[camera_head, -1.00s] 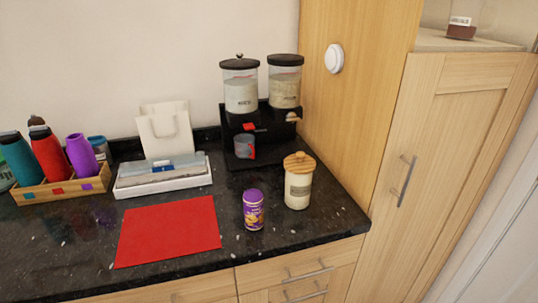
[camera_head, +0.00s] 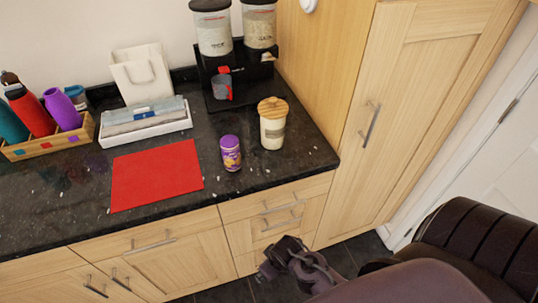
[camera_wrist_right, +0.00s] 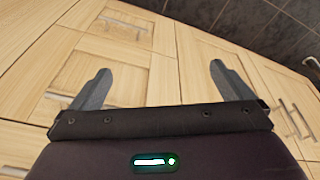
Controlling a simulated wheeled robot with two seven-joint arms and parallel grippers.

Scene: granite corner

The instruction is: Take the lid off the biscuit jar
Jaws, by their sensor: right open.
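The biscuit jar (camera_head: 272,132) stands upright on the dark granite counter, near its right end. It is a clear jar with pale contents and a label. Its round wooden lid (camera_head: 273,107) sits on top. My right arm comes in from the lower right of the head view. My right gripper (camera_wrist_right: 158,88) is open and empty in the right wrist view, with its two grey fingers wide apart in front of the wooden cabinet fronts. It is below the counter, well apart from the jar. My left gripper is not in view.
A purple jar (camera_head: 231,153) stands just left of the biscuit jar. A red mat (camera_head: 156,177) lies further left. A dispenser stand (camera_head: 210,90) with two canisters is behind. A tall cabinet (camera_head: 410,110) closes off the right side. Counter in front of the jar is clear.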

